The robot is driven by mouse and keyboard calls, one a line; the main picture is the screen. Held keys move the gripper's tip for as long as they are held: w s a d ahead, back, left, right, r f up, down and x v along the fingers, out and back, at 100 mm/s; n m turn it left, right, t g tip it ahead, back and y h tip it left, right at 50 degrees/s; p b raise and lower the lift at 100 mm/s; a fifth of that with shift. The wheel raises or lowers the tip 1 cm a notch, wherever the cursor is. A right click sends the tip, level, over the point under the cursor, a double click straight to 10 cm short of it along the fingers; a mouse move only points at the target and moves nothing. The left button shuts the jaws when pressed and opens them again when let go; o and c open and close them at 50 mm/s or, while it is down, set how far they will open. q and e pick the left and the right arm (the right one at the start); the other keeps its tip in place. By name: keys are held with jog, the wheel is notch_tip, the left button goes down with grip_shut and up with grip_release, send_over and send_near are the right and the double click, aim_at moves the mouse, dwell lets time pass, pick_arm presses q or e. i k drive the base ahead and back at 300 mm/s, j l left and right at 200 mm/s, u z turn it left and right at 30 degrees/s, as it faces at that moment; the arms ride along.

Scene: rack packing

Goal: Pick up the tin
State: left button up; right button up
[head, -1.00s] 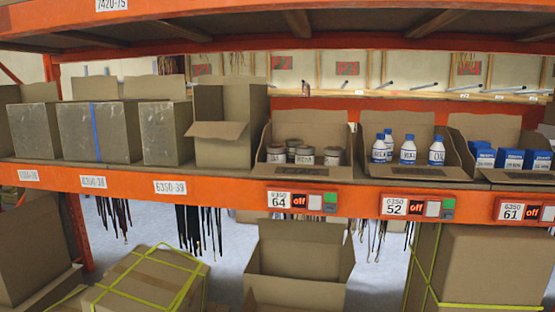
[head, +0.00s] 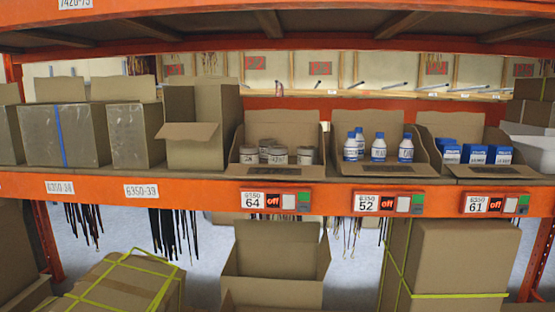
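Several small tins (head: 278,154) with pale labels and dark lids stand upright in an open cardboard bin (head: 277,170). The bin is on the orange shelf above the label 64. The lower parts of the tins are partly hidden by the bin's front edge. Neither of my grippers is in the head view.
Right of the tins are a bin of white bottles with blue caps (head: 378,148) and a bin of blue boxes (head: 475,152). A tall open carton (head: 205,148) stands to the left. An orange shelf beam (head: 330,199) runs along the front. An open box (head: 275,250) is below.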

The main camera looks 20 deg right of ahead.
aim_at(306, 154)
jog(key=i+z, duration=0.15)
jog(key=z, duration=0.25)
jog(key=i+z, duration=0.15)
jog(key=z, duration=0.2)
jog(key=i+z, duration=0.15)
jog(key=z, duration=0.25)
